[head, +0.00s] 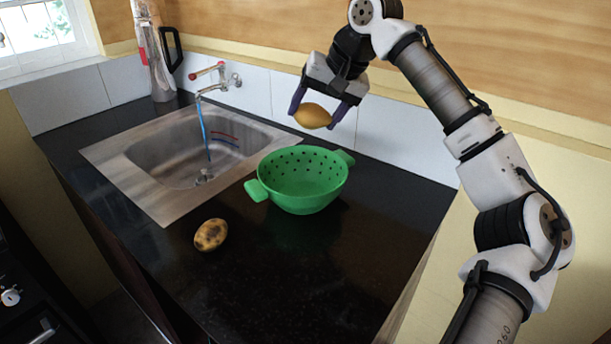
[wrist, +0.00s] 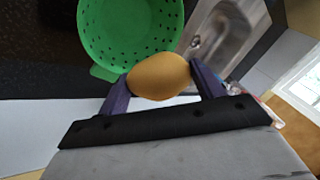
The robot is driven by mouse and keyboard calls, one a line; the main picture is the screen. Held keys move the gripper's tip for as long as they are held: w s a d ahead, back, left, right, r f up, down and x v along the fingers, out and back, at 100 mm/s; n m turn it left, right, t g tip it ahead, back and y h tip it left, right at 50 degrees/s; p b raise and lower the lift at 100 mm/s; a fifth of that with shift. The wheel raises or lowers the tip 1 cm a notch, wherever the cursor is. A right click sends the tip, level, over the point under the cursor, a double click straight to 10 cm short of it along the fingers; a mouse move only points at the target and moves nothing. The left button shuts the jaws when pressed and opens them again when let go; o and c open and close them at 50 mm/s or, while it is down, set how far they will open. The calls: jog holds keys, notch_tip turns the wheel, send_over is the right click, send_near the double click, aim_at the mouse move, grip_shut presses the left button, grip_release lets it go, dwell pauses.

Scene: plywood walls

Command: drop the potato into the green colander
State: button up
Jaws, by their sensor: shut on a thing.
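My gripper (head: 324,115) is shut on a smooth yellow-brown potato (head: 312,116), held in the air above and slightly behind the green colander (head: 303,185). In the wrist view the same potato (wrist: 159,76) sits between the purple fingers of my gripper (wrist: 162,83). The colander (wrist: 128,30) shows there just past the potato, partly covered by it. The colander stands upright on the black counter, and its visible inside looks empty. A second, dark-blotched potato (head: 211,235) lies on the counter in front of the colander, to the left.
A steel sink (head: 130,176) is set in the black counter (head: 300,265) left of the colander. A wall tap (head: 222,80) with a blue stream stands over it. A metal kettle-like jug (head: 152,50) is at the back left. The front right of the counter is clear.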

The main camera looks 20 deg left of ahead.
jog(key=shift+s+f+b, duration=0.1)
jog(key=shift+f+b, duration=0.55)
jog(key=shift+f, duration=0.1)
notch_tip(320, 180, down, 4)
jog(key=b, duration=0.4)
jog(key=shift+f, duration=0.1)
jog(key=o, duration=1.1)
jog(key=v, duration=1.4)
jog(key=shift+f, duration=0.1)
